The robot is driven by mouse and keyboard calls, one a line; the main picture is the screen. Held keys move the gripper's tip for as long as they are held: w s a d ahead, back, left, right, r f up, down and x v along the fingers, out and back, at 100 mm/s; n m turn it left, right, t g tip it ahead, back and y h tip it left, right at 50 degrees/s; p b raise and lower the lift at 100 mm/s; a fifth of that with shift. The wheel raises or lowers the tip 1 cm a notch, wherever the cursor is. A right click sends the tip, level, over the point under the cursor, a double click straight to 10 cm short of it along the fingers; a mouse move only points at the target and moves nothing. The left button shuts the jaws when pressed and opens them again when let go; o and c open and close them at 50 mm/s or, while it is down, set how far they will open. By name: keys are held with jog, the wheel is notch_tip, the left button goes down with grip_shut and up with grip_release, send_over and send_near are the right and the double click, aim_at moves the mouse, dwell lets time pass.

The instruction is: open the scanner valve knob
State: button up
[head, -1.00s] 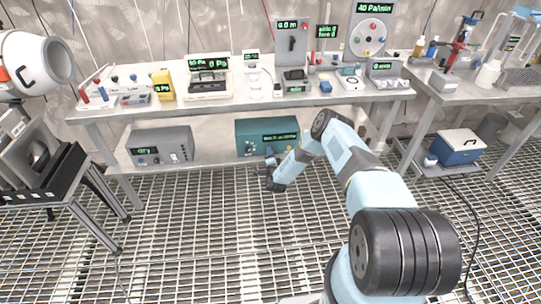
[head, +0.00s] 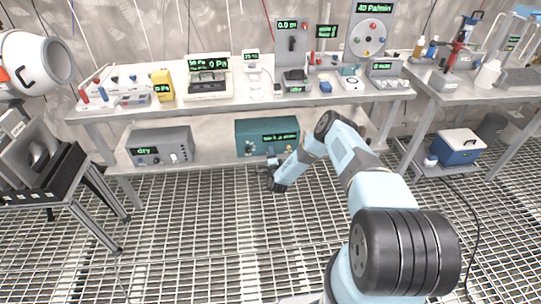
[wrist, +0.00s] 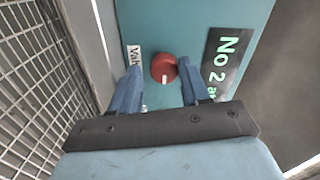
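The scanner is a teal box (head: 250,140) on the lower shelf under the middle bench, with a green-lettered display. In the wrist view its teal face (wrist: 185,25) carries a round red knob (wrist: 164,68) with a white mark at its lower edge. A white label (wrist: 134,57), partly hidden, begins with "Val". My gripper (wrist: 160,75) is open, its two blue fingers on either side of the red knob. A gap shows on both sides. Whether the tips reach past the knob's front is unclear. In the head view my gripper (head: 268,170) is low in front of the box.
A black display (wrist: 222,62) lies right of the knob in the wrist view. A grey box (head: 160,146) reading "dry" stands on the same shelf to the left. The benchtop (head: 330,95) above holds several instruments. The grated floor (head: 200,230) in front is clear.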

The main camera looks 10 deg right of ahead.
jog(key=shift+o, duration=0.9)
jog(key=shift+a+r, duration=0.1)
jog(key=shift+s+a, duration=0.1)
jog(key=s, duration=1.3)
jog(key=shift+s, duration=0.25)
